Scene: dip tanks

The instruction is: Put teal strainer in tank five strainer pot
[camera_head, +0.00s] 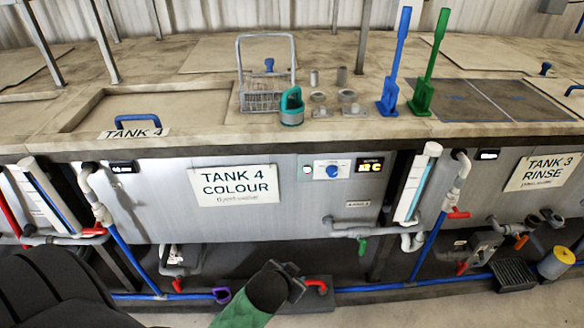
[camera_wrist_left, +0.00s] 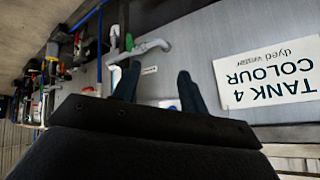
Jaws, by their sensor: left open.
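The teal strainer (camera_head: 291,108), a short round teal piece with an arched handle, stands on the worktop near its front edge, just right of a wire basket. My left gripper (camera_head: 288,275) is low in front of the Tank 4 cabinet, well below the worktop and apart from the strainer. In the left wrist view its two dark fingers (camera_wrist_left: 158,86) are spread with nothing between them, facing the cabinet front. My right gripper is not in view. No tank five label or tank five strainer pot can be made out; the readable signs are Tank 4 and Tank 3.
The wire basket (camera_head: 265,92) and small grey metal pieces (camera_head: 349,97) flank the strainer. Blue (camera_head: 394,75) and green (camera_head: 428,72) paddles stand to the right. The blue-handled Tank 4 lid (camera_head: 150,108) lies left. Pipes and valves (camera_head: 380,232) stick out from the cabinet front.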

